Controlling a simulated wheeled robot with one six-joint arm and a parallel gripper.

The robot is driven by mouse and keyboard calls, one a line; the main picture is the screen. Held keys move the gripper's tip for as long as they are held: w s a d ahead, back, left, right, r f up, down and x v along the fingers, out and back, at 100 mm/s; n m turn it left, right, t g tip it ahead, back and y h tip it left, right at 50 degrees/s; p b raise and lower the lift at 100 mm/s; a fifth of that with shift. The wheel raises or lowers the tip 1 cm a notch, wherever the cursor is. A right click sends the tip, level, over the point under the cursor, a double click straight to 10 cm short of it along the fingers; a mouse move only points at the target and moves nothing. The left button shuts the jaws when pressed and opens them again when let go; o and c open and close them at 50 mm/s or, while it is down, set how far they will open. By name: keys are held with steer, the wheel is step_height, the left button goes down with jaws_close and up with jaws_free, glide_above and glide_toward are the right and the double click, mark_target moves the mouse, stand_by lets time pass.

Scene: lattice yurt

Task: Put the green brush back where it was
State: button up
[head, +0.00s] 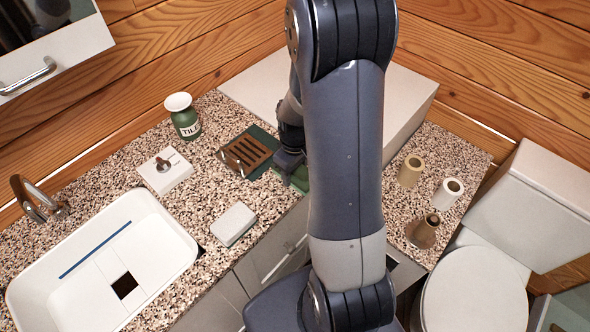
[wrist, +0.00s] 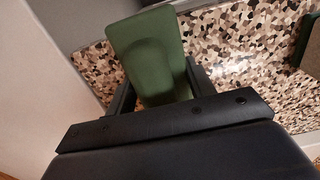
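The green brush (wrist: 146,38) shows in the wrist view as a flat green block with a rounded darker patch. It fills the gap between the two fingers of my gripper (wrist: 158,74), which appears shut on it. In the head view my gripper (head: 290,170) is over the front part of the counter, right of the brown slatted rack. A small part of the green brush (head: 301,179) shows beside it, and my arm hides the rest. I cannot tell whether the brush touches the counter.
A brown slatted rack (head: 246,152) lies on a dark green mat (head: 266,138). Rolls (head: 411,170) and a brown cone-shaped vessel (head: 424,232) stand right.

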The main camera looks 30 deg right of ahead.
steer(key=o, duration=0.4)
steer(key=shift+o, duration=0.2)
step_height(320, 180, up, 12)
steer(key=shift+r, duration=0.15)
stand_by(0.3)
